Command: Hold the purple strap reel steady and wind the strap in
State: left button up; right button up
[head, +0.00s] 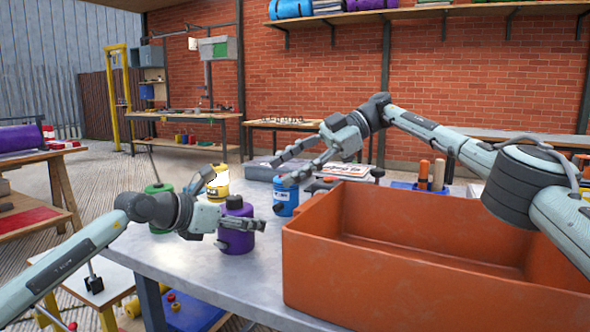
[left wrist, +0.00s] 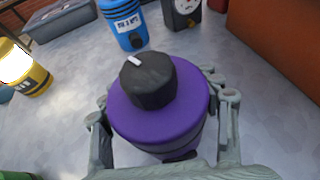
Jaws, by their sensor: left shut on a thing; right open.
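The purple strap reel (head: 236,238) stands upright on the grey table, with a black knob on top. In the left wrist view the reel (left wrist: 160,120) fills the middle, and its black knob (left wrist: 148,82) has a white mark pointing to the upper left. My left gripper (head: 240,224) is shut on the reel, a finger on each side of its body. My right gripper (head: 285,166) is open and empty, above the table to the upper right of the reel, near a blue canister. The strap cannot be made out.
A blue canister (head: 285,196), a yellow lantern-like canister (head: 218,182) and a green reel (head: 158,200) stand around the purple reel. A large orange bin (head: 400,230) takes up the table's right side. Bare table (head: 180,262) lies in front of the reel.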

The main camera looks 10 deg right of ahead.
jog(key=m, duration=0.1)
jog(key=d+m, duration=0.1)
jog(key=m, duration=0.1)
jog(key=m+y, duration=0.1)
jog(key=shift+w+d+f, duration=0.2)
jog(key=shift+f, duration=0.05)
pick_arm(q)
jog(key=o, duration=1.7)
jog(key=shift+o, duration=0.2)
jog(key=shift+a, duration=0.1)
